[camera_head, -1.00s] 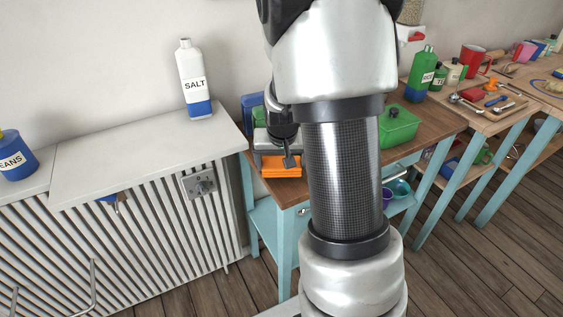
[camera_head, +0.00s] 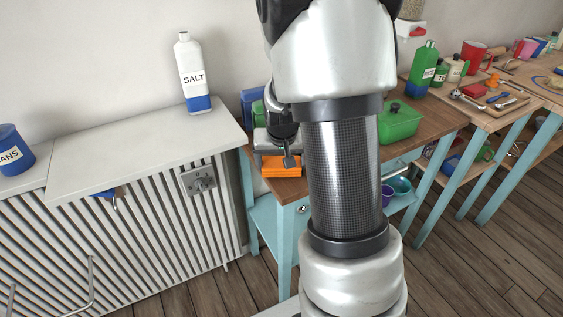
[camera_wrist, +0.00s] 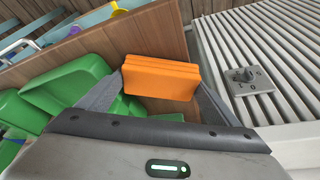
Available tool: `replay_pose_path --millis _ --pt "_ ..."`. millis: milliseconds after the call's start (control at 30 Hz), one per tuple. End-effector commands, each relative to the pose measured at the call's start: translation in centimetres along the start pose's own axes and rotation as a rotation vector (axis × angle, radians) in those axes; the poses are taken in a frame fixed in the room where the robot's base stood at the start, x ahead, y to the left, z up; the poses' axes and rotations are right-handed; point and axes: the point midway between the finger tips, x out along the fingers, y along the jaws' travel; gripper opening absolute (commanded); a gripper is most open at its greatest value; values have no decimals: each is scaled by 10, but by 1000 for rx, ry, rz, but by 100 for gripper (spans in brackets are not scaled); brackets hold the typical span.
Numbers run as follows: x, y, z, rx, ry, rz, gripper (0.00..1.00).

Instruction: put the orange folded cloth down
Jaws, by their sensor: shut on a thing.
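The orange folded cloth (camera_head: 281,168) is at the left end of the wooden counter in the head view. In the wrist view the cloth (camera_wrist: 160,78) lies between the two grey fingers of my gripper (camera_wrist: 158,92), which is shut on it. In the head view my gripper (camera_head: 278,158) is above and behind the cloth, pointing down. I cannot tell whether the cloth touches the wooden top (camera_head: 432,113). My arm hides part of the counter.
A green lidded box (camera_head: 400,122) stands on the counter to the right, behind my arm. Green containers (camera_wrist: 70,85) lie close left of my gripper in the wrist view. A white slatted cabinet (camera_head: 130,160) with a salt bottle (camera_head: 193,75) adjoins at left.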

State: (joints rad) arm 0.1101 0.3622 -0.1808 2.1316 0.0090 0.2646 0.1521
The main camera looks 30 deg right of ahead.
Motion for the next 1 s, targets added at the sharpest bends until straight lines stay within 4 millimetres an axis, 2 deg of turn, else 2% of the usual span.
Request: replay_pose_path --millis 167,200,300,567,667,767,1000 --pt "3 0 1 0 0 0 64" --pt "3 0 1 0 0 0 87" --pt "3 0 1 0 0 0 100" --pt "0 0 1 0 1 0 100" --pt "-11 0 0 -1 3 -1 100" --pt "-29 -1 -1 -1 5 -2 100" --pt "-89 -1 -1 -1 6 -3 100"
